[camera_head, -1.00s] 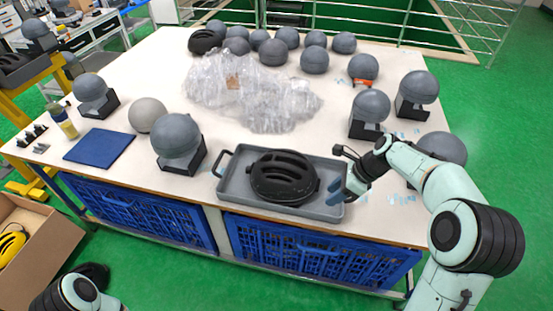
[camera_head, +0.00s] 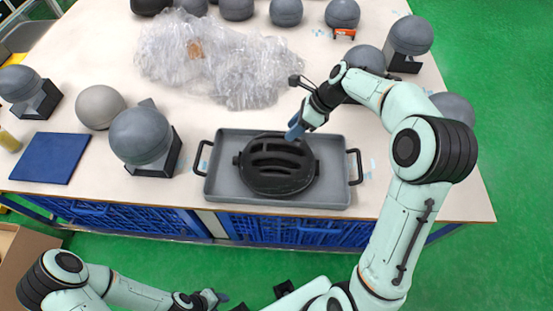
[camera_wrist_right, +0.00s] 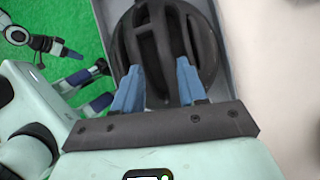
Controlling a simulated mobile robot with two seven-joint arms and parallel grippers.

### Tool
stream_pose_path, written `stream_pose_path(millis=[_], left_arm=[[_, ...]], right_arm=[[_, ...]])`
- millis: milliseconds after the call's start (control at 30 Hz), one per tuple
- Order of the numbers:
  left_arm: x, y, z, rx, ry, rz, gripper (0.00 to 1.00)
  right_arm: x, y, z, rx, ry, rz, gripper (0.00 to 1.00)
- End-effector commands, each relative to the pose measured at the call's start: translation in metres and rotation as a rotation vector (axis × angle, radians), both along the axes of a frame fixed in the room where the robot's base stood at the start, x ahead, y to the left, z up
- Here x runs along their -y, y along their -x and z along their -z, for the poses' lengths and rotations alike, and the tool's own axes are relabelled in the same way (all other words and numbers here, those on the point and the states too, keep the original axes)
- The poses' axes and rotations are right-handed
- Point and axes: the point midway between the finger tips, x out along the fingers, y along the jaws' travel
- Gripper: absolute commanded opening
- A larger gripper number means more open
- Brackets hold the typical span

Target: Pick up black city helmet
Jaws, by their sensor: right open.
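The black city helmet (camera_head: 268,180) lies in a grey tray (camera_head: 333,190) near the table's front edge. Its vented shell faces up. My right gripper (camera_head: 294,130) is open just above the helmet's far right side. In the right wrist view the helmet (camera_wrist_right: 207,45) lies beyond the right gripper's two blue fingers (camera_wrist_right: 160,82), which are apart and overlap its outline. Whether they touch it I cannot tell. My left gripper (camera_head: 228,300) is low at the bottom of the head view, off the table, its blue fingers apart and empty.
Grey head forms on black stands (camera_head: 140,135) are left of the tray, near a pale ball (camera_head: 100,106) and a blue mat (camera_head: 50,158). Crumpled clear plastic (camera_head: 200,60) lies behind. More grey balls line the back. Bare tabletop is right of the tray.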

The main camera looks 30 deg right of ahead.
Motion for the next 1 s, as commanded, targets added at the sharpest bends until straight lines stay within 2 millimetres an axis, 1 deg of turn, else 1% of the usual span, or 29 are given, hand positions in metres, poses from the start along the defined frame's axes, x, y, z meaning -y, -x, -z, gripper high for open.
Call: stream_pose_path(millis=[33,100,267,500,600,867,900,933,967,1000], left_arm=[[0.0,0.001,0.002,-0.001,0.0,0.0,0.47],[0.0,0.001,0.002,-0.001,0.0,0.0,0.47],[0.0,0.001,0.003,-0.001,0.0,0.0,0.47],[0.0,0.003,0.005,-0.002,0.0,0.001,0.47],[0.0,0.003,0.005,-0.002,0.0,0.0,0.47],[0.0,0.003,0.005,-0.002,0.0,0.0,0.47],[0.0,0.003,0.005,-0.002,0.0,0.0,0.47],[0.0,0.003,0.005,-0.002,0.0,0.0,0.47],[0.0,0.003,0.005,-0.002,0.0,0.0,0.47],[0.0,0.003,0.005,-0.002,0.0,0.0,0.47]], right_arm=[[-0.004,-0.002,0.007,-0.001,-0.001,-0.001,0.41],[-0.008,-0.004,0.013,-0.001,-0.001,-0.001,0.41],[-0.012,-0.007,0.021,0.0,0.0,-0.001,0.41],[-0.027,-0.017,0.051,-0.001,-0.001,-0.001,0.41],[-0.032,-0.019,0.059,0.0,0.0,-0.001,0.41],[-0.033,-0.021,0.061,0.002,0.001,0.0,0.41],[-0.033,-0.021,0.061,0.002,0.001,0.0,0.35],[-0.033,-0.021,0.061,0.002,0.001,0.0,0.25],[-0.033,-0.021,0.061,0.002,0.001,0.0,0.15],[-0.034,-0.02,0.061,0.002,0.001,0.0,0.02]])
